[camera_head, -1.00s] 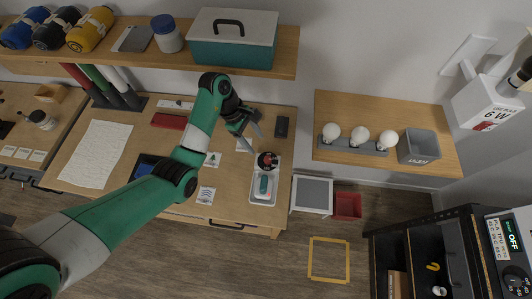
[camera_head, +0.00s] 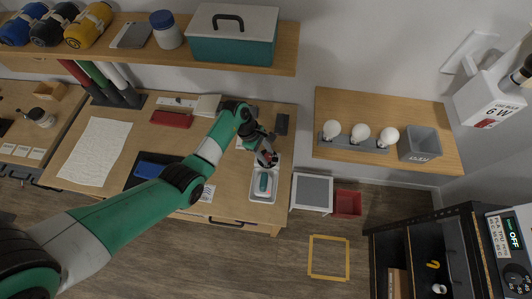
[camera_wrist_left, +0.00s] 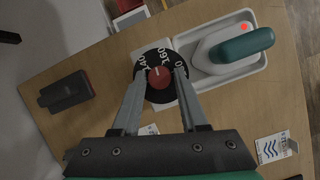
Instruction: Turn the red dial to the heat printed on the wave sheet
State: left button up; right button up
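The red dial (camera_wrist_left: 159,86) is a round red knob on a black disc with white numbers; 140 and 160 are readable. It sits beside a pale tray (camera_wrist_left: 260,70) holding a teal-and-white iron (camera_wrist_left: 240,45). In the head view the tray (camera_head: 257,196) is at the desk's right end. My left gripper (camera_wrist_left: 161,76) is over the dial, its fingers apart on either side of the red knob; I cannot tell whether they touch it. The wave sheet (camera_wrist_left: 273,148) has stacked blue wavy lines; its print is too small to read. My right gripper is not in view.
A black block (camera_wrist_left: 66,93) lies left of the dial; it also shows in the head view (camera_head: 282,124). A shelf with a teal toolbox (camera_head: 232,45) overhangs the desk's back. A shelf with bulbs (camera_head: 361,134) is to the right.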

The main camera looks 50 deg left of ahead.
pick_arm(q)
grip_shut()
jog(key=m+b, duration=0.1)
jog(key=b, duration=0.1)
jog(key=m+g+b, duration=0.1)
jog(key=m, duration=0.1)
jog(key=shift+w+f+b, duration=0.2)
jog(key=shift+f+b, duration=0.15)
jog(key=shift+r+m+g+h+b, duration=0.1)
jog(key=shift+m+g+h+b, duration=0.25)
jog(key=shift+m, duration=0.35)
jog(key=shift+a+r, duration=0.1)
jog(key=shift+r, duration=0.05)
jog(key=shift+r+m, duration=0.1)
jog(key=shift+m, duration=0.2)
jog(key=shift+o, duration=2.3)
grip_release()
jog(key=shift+r, duration=0.1)
